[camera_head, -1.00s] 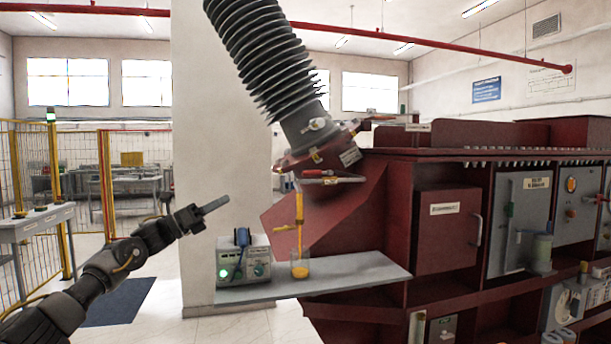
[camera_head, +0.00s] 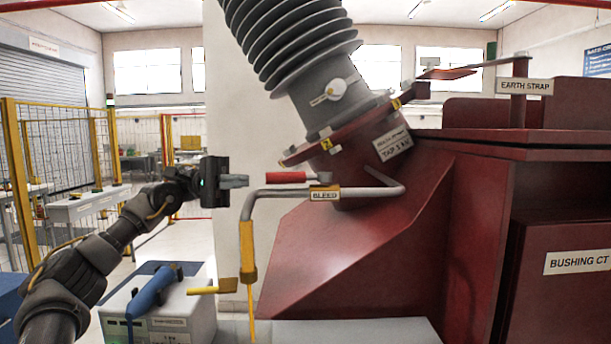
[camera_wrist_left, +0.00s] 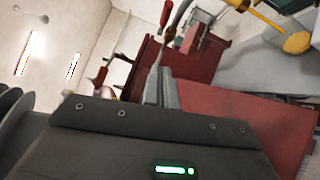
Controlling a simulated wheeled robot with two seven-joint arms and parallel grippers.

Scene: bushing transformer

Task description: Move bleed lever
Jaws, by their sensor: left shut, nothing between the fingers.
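The bleed lever (camera_head: 285,177) has a red grip and lies about level above a grey bent pipe with a "BLEED" label (camera_head: 324,192). My left gripper (camera_head: 236,181) is just left of the red grip at about its height, with its fingers shut and empty. It appears apart from the grip, though depth is hard to judge. In the left wrist view a red grip (camera_wrist_left: 166,13), likely the lever's, lies beyond the shut fingers (camera_wrist_left: 160,88). My right gripper is not in view.
The pipe drops to a yellow sleeve (camera_head: 248,252) with a yellow handle (camera_head: 212,289) beside it. The ribbed bushing (camera_head: 290,40) leans above. A blue tool (camera_head: 152,291) rests on a white instrument box (camera_head: 180,327). The red transformer body (camera_head: 380,250) stands right.

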